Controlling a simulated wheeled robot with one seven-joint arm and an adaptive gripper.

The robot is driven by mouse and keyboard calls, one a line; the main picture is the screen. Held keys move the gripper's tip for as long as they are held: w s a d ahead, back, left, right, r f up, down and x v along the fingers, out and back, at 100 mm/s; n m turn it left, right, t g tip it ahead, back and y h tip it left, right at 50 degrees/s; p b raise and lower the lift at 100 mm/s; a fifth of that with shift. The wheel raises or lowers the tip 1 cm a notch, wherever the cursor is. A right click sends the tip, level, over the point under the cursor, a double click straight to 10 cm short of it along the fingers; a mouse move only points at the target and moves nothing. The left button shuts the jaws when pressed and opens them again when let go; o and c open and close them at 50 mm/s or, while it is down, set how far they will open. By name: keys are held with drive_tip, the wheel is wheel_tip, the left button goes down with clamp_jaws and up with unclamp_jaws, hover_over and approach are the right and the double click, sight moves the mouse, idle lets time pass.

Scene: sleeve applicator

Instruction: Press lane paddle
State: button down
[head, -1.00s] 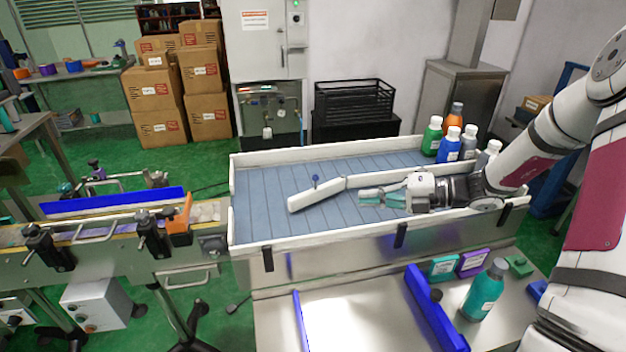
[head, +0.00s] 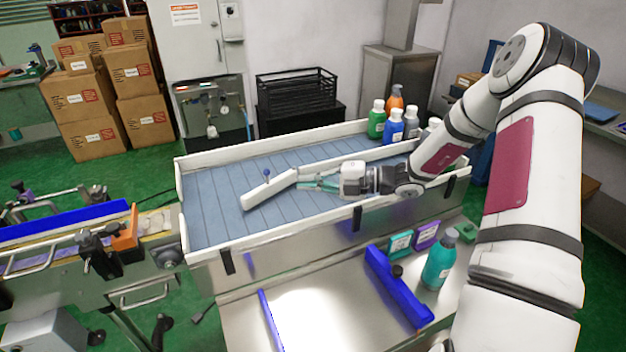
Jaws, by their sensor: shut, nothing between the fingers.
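The lane paddle (head: 268,189) is a white bar with a small blue knob on top, lying slanted across the blue-grey slatted bed (head: 213,205). Its right end meets a white divider rail (head: 325,167) that runs toward the bottles. My gripper (head: 301,185) has teal fingers, shut and empty, pointing left low over the bed. The fingertips are close to the paddle's right end, on its near side. I cannot tell whether they touch it. My wrist hides part of the bed's right side.
White side walls border the bed; my forearm crosses the near one. Several bottles (head: 393,125) stand at the far right end. A teal bottle (head: 440,258) and a blue guide bar (head: 397,287) are on the lower metal shelf. Bed left of the paddle is clear.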

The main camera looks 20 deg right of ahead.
sight(270, 181)
drive_tip(key=w+a+f, duration=0.1)
drive_tip(key=w+a, duration=0.4)
drive_tip(key=w, duration=0.2)
drive_tip(key=shift+a+f, duration=0.3)
drive_tip(key=shift+a, duration=0.05)
drive_tip(key=shift+w, duration=0.15)
